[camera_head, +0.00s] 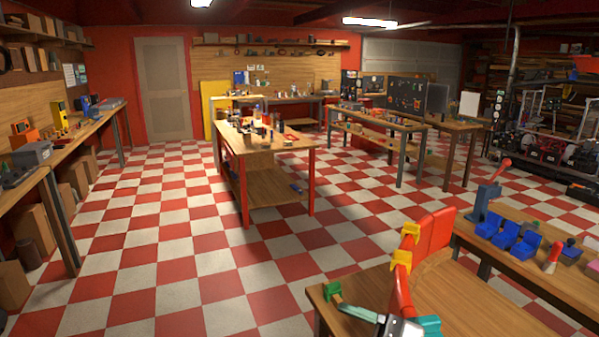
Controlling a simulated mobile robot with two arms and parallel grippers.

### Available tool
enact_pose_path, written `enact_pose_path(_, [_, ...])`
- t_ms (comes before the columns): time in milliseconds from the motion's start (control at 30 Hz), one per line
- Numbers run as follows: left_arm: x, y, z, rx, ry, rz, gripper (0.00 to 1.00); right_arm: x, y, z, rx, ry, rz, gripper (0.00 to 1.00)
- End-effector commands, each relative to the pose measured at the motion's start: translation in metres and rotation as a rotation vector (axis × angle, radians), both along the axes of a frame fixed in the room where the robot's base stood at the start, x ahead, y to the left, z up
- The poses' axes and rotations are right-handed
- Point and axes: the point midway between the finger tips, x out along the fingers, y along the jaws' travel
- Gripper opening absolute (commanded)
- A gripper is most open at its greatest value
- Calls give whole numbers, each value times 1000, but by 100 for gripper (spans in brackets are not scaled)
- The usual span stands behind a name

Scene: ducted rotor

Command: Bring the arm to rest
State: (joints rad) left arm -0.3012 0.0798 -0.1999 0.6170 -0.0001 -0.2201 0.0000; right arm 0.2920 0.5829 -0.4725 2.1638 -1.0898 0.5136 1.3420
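Neither my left gripper nor my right gripper shows in the head view, and I cannot make out either arm. What the grippers hold, if anything, is not visible.
A wooden bench (462,289) stands close at the lower right, with red and yellow parts (432,235) and a green-ended tool (334,291) on it. A red-legged table (292,141) stands mid-room. A long workbench (60,154) runs along the left. The checkered floor (175,245) between is clear.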

Motion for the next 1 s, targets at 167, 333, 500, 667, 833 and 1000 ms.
enact_pose_path(167, [0,0,0,0,-1,0,43,26,-45,3,337,144,-435,59])
enact_pose_path(333, [2,0,0,-1,-3,0,43,37,-104,-55,398,439,-894,59])
enact_pose_path(500, [3,0,0,-1,-6,0,43,4,-144,-147,211,846,-1238,59])
enact_pose_path(667, [3,0,0,-1,-6,0,43,-49,-155,-210,-40,1168,-1349,59])
enact_pose_path(833, [3,0,0,-1,-6,0,43,-103,-153,-249,-276,1416,-1339,59])
enact_pose_path(1000, [3,0,0,-1,-6,0,43,-155,-147,-270,-486,1614,-1263,59])
